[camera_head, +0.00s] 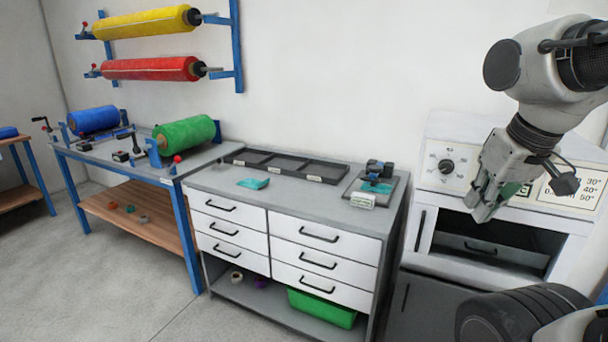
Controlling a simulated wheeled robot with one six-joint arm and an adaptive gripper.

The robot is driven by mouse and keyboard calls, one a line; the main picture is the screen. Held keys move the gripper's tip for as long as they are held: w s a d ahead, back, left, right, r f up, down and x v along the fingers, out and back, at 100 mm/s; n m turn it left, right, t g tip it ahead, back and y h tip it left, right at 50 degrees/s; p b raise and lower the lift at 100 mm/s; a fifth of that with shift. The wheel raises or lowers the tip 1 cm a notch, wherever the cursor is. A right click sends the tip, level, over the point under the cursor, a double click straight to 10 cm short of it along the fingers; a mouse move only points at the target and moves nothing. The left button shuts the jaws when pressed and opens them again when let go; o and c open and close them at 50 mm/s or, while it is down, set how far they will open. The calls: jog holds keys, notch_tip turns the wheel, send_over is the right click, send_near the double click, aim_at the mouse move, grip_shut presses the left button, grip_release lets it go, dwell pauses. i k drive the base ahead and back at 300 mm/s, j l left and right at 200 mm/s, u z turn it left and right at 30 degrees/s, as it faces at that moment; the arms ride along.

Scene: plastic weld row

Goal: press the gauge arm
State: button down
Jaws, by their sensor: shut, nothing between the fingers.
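The gauge (366,189) stands at the right end of the grey cabinet top. Its small dark blue and black arm (378,168) sits above a teal piece (376,186) on the dark base plate. A white label block is at its front. Whether the arm touches the teal piece is too small to tell. My gripper (482,212) hangs to the right of the gauge, in front of the white oven-like machine, pointing down. It is shut and empty, apart from the gauge.
The white machine (440,188) with a knob and an open dark chamber stands right of the cabinet. A dark divided tray (285,168) and a teal piece (253,183) lie on the cabinet top (310,200). A blue-framed bench with a green roll (186,134) stands left.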

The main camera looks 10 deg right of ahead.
aim_at(375, 170)
jog(key=i+j+z, duration=0.25)
jog(key=i+j, duration=0.25)
jog(key=j, duration=0.15)
jog(key=i+j+z, duration=0.25)
jog(key=i+j, duration=0.25)
jog(key=j, duration=0.25)
jog(key=i+j+z, duration=0.15)
jog(key=j, duration=0.25)
jog(key=i+j+z, duration=0.1)
jog(key=j, duration=0.3)
jog(key=i+j+z, duration=0.15)
jog(key=i+j, duration=0.15)
jog(key=j, duration=0.15)
jog(key=i+j+z, duration=0.15)
jog(key=j, duration=0.3)
